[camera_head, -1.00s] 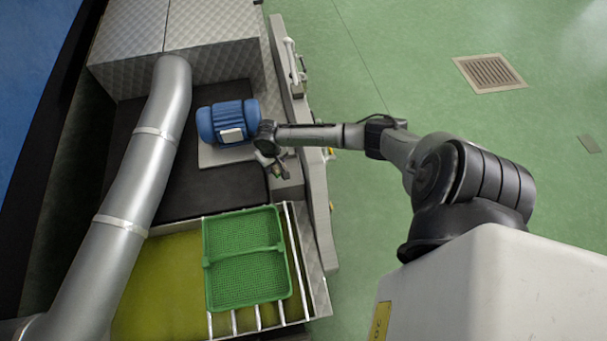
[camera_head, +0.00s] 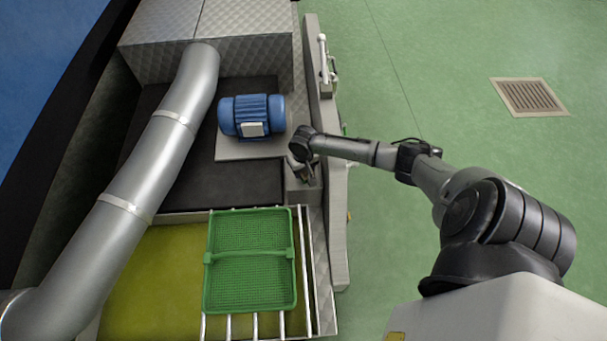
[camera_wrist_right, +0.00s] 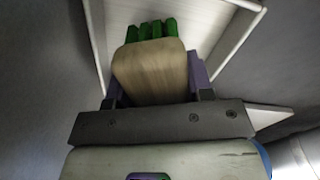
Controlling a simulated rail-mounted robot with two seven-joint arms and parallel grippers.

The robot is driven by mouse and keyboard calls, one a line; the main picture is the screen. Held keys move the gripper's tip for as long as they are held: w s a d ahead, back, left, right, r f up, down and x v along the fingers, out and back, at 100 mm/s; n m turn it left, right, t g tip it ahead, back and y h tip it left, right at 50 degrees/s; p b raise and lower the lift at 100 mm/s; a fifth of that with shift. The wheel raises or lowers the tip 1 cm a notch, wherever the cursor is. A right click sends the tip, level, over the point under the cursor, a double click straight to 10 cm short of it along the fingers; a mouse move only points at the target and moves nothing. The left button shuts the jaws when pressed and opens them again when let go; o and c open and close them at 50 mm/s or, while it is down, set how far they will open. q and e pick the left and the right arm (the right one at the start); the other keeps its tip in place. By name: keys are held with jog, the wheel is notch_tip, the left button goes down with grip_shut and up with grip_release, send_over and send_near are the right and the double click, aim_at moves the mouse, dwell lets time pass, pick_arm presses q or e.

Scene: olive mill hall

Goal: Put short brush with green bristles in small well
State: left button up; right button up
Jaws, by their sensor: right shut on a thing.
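The short brush shows in the right wrist view as a pale wooden block (camera_wrist_right: 150,72) with green bristles (camera_wrist_right: 152,30) at its far end. My right gripper (camera_wrist_right: 152,92) is shut on the wooden block, between two purple-grey fingers. The bristles point away from the wrist, toward a white-walled well (camera_wrist_right: 236,40). I cannot tell whether the bristles are inside it or above it. In the head view my right gripper (camera_head: 304,172) is small and dark, over the machine's right edge; the brush cannot be made out there. My left gripper is not in view.
A blue motor (camera_head: 252,116) stands left of the gripper. A green basket (camera_head: 250,296) sits on rails over a yellow-green vat (camera_head: 155,275). A thick grey pipe (camera_head: 160,150) runs along the left. Green floor (camera_head: 440,70) lies open at the right.

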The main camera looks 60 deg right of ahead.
notch_tip(320, 180, down, 2)
jog(key=shift+b, duration=0.35)
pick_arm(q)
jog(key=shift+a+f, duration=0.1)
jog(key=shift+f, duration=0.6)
pick_arm(e)
jog(key=shift+a, duration=0.1)
jog(key=o, duration=0.9)
jog(key=shift+f, duration=0.1)
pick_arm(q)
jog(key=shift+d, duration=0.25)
